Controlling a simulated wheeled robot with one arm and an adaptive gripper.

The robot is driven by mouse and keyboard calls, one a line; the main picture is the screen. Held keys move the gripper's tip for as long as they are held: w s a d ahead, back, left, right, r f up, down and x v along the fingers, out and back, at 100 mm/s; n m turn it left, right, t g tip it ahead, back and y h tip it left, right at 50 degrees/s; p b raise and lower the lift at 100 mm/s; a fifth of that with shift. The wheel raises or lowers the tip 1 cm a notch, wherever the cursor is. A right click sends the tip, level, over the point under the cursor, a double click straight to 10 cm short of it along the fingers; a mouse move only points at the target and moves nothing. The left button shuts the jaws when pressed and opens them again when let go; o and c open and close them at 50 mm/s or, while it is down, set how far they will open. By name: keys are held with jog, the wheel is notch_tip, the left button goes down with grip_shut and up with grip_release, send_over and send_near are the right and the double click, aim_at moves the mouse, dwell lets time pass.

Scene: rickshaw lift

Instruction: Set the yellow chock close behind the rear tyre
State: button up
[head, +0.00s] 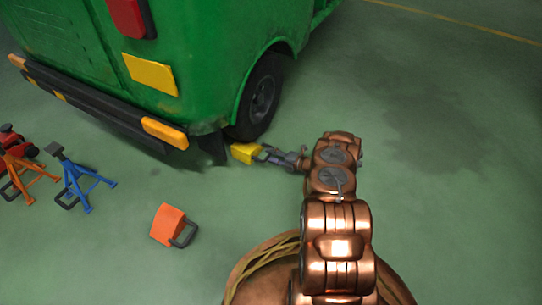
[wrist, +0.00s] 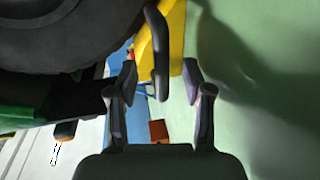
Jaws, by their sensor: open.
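The yellow chock (head: 245,152) sits on the green floor just behind the rear tyre (head: 261,95) of the green rickshaw (head: 190,60). In the wrist view the yellow chock (wrist: 172,40) shows beside the dark tyre (wrist: 70,30), with its black handle (wrist: 158,55) towards me. My gripper (head: 263,154) is at the handle side of the chock. In the wrist view my gripper (wrist: 160,82) is open, with its fingers apart on either side of the handle. Whether chock and tyre touch is hard to tell.
An orange chock (head: 169,222) with a black handle lies on the floor at lower left. A blue jack stand (head: 72,178) and an orange jack stand (head: 18,165) stand at far left. The rear bumper (head: 100,108) overhangs nearby. The floor at right is clear.

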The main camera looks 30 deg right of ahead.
jog(key=shift+v, duration=3.75)
jog(key=shift+s, duration=0.1)
